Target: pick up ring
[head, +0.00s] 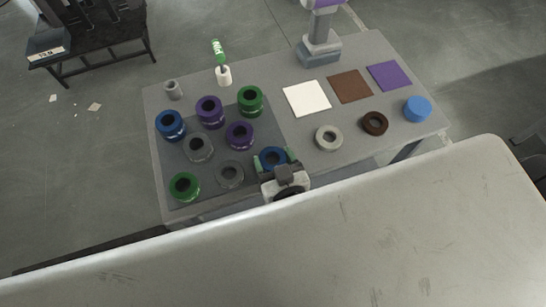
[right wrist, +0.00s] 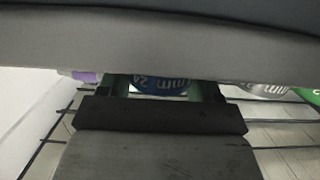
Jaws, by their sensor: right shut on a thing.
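My right gripper (head: 276,163) is at the front edge of the grey table, shut on a blue ring (head: 270,155). In the right wrist view the blue ring (right wrist: 160,84), with white lettering, sits between the green fingertips of the gripper (right wrist: 160,88). A broad grey shape hides its upper part. I cannot tell whether the ring is clear of the dark mat. Other rings stand on the mat: blue (head: 170,130), purple (head: 210,119), green (head: 250,107) and several more. My left gripper is not in view.
The grey table (head: 275,105) also holds white (head: 306,98), brown (head: 350,86) and purple (head: 389,76) squares. A silver ring (head: 322,146), a brown ring (head: 366,129) and a blue cylinder (head: 417,112) lie at the right. A green-handled tool (head: 218,52) stands at the back.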

